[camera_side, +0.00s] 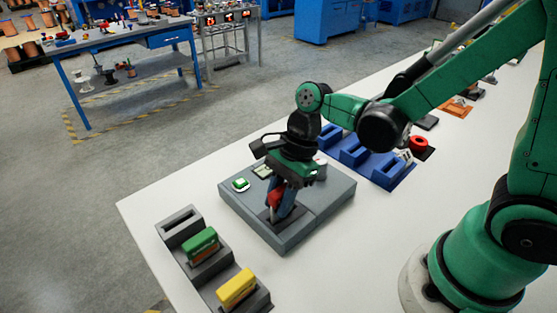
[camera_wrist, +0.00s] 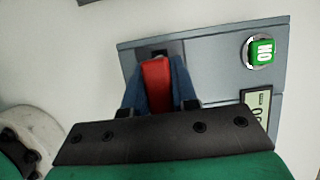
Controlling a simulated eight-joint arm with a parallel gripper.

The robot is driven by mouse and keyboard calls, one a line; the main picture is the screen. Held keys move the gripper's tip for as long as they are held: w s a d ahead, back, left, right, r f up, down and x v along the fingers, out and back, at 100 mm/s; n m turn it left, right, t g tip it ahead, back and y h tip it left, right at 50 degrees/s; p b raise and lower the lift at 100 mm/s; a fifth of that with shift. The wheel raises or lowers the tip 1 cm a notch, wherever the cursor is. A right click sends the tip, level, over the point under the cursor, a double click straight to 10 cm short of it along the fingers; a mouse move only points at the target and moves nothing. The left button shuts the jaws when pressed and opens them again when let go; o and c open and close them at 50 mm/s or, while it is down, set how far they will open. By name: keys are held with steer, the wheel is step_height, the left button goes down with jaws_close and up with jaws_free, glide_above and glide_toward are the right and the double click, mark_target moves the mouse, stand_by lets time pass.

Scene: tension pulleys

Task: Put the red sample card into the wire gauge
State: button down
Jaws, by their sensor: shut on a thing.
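The wire gauge (camera_side: 318,208) is a grey box on the white table, with a green button (camera_side: 240,184) and a small display (camera_side: 262,172) on top. My gripper (camera_side: 283,200) is over the gauge, pointing down, shut on the red sample card (camera_side: 274,198). In the wrist view the red card (camera_wrist: 157,84) sits between my two blue fingers, its far end at a dark slot (camera_wrist: 158,54) in the gauge top (camera_wrist: 210,65). The fingers hide much of the card, and I cannot tell how deep its lower edge sits in the slot. The green button (camera_wrist: 262,50) reads "ON" upside down.
A dark grey rack (camera_side: 180,226) at the front left holds a green card (camera_side: 201,246) and a yellow card (camera_side: 236,289); its far slot is empty. A blue slotted holder (camera_side: 355,153) stands behind the gauge, with a red round part (camera_side: 418,142) beyond it.

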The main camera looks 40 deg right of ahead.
steer(key=shift+f, duration=0.7)
stand_by(0.3)
steer(key=shift+c, duration=1.4)
jaws_free()
steer(key=shift+r, duration=4)
